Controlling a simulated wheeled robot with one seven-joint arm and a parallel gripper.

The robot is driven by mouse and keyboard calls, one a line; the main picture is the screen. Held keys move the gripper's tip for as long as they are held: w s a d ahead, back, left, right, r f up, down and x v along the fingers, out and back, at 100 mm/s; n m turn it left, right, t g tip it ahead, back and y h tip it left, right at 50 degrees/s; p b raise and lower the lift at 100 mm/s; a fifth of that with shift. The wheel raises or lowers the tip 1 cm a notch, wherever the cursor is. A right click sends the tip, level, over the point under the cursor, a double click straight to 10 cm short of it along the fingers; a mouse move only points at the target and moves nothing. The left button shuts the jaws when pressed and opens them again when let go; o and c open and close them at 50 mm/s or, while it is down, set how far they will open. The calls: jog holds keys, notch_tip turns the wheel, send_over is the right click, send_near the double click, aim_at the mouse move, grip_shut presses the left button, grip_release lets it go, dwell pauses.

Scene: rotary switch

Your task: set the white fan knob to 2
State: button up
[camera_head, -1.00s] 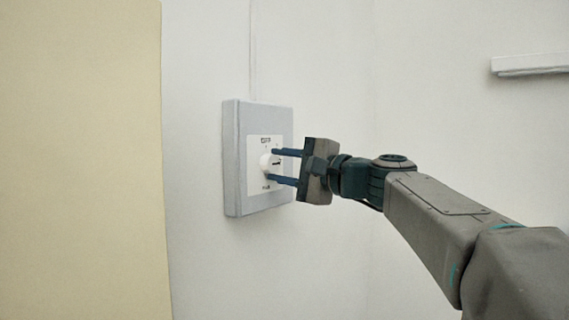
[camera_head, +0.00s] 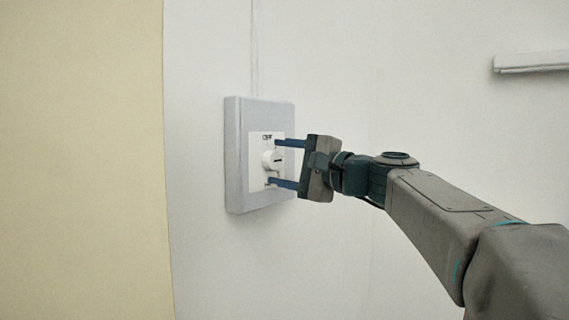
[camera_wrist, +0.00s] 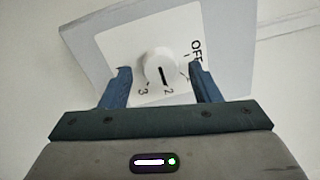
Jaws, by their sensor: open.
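The white fan knob (camera_head: 270,160) is round with a black pointer line and sits on a white plate. It also shows in the wrist view (camera_wrist: 153,62), where the line points toward the printed 2 (camera_wrist: 169,91). The printed OFF (camera_wrist: 196,49) is at the right there, and 3 is at the lower left. My gripper (camera_head: 273,162) is open, with one blue finger above the knob and one below it in the head view. In the wrist view the fingers stand left and right of the knob, with gaps between.
The plate is on a grey box (camera_head: 234,160) fixed to a white wall. A cream panel (camera_head: 80,160) stands at the left. A white ledge (camera_head: 530,62) is on the wall at the upper right. The wall around the box is clear.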

jog(key=v, duration=1.3)
jog(key=shift+s+d, duration=0.25)
jog(key=shift+d, duration=0.05)
jog(key=shift+f, duration=0.1)
jog(key=s+a+f+n+g+h+p, duration=0.1)
jog(key=s+f+g+h+p, duration=0.15)
jog(key=f+p, duration=0.35)
jog(key=s+a+f+n+g+h+p, duration=0.1)
jog(key=s+f+g+h+p, duration=0.1)
jog(key=f+h+p, duration=0.3)
jog(key=s+d+f+n+g+h+p, duration=0.4)
jog(key=s+d+f+n+h+p, duration=0.2)
jog(key=s+f+p, duration=0.3)
jog(key=s+n+h+p, duration=0.1)
jog(key=s, duration=0.2)
jog(key=shift+d+f+n+p, duration=0.3)
jog(key=shift+d+f, duration=0.05)
jog(key=shift+f, duration=0.05)
